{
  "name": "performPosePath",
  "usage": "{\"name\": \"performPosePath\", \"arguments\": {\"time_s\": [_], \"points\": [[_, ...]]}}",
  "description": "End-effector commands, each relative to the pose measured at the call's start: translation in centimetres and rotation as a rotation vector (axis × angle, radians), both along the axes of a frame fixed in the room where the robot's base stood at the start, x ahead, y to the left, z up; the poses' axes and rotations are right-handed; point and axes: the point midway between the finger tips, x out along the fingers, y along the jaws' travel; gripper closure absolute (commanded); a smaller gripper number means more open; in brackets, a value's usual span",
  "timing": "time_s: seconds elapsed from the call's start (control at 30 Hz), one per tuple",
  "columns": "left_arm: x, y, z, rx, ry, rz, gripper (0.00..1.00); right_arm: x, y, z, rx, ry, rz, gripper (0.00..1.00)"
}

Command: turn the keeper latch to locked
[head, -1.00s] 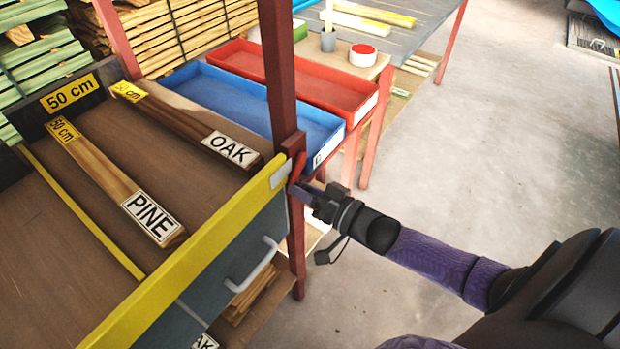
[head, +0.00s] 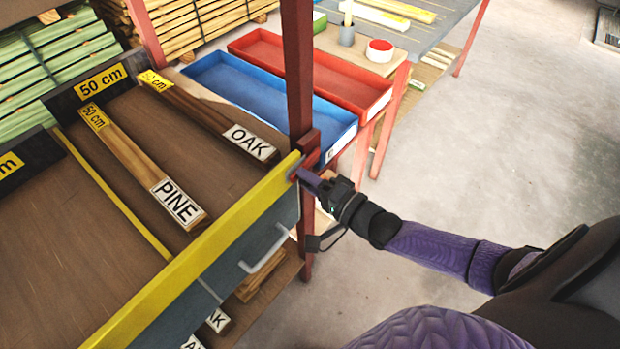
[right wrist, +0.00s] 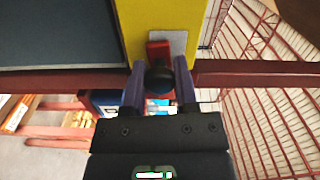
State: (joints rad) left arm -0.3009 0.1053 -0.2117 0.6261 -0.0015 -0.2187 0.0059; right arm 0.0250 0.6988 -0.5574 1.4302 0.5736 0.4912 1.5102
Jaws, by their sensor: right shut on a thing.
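The keeper latch (right wrist: 158,50) is a small red bar with a dark round knob (right wrist: 158,78). In the right wrist view it lies along the picture's vertical over a grey metal plate at the end of the yellow rail (head: 205,255). My right gripper (right wrist: 158,82) has its two purple fingers on either side of the knob and is shut on it. In the head view this gripper (head: 302,176) is at the rail's right end, beside the red post, and its fingers hide most of the latch. My left gripper is not in view.
The red post (head: 299,75) rises right beside the gripper. A grey panel with a handle (head: 264,250) hangs below the rail. PINE (head: 150,170) and OAK (head: 215,115) boards lie behind it. Blue (head: 345,135) and red (head: 375,108) trays stand beyond.

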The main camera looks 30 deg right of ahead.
Motion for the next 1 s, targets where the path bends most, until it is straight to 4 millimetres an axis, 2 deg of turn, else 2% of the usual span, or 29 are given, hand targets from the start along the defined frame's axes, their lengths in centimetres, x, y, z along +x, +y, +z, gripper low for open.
{"name": "performPosePath", "arguments": {"time_s": [0.3, 0.87, 0.9, 1.0], "points": [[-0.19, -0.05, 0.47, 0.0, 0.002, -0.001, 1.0, 0.02, 0.02, 0.72, 0.104, 0.042, 0.0, 1.0], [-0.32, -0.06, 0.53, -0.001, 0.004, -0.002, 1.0, 0.04, -0.01, 0.87, 0.127, 0.049, -0.001, 1.0], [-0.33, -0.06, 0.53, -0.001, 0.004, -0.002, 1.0, 0.04, -0.01, 0.87, 0.127, 0.049, -0.001, 0.57], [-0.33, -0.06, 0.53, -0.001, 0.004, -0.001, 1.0, 0.04, 0.0, 0.86, 0.127, 0.049, -0.001, 0.36]]}}
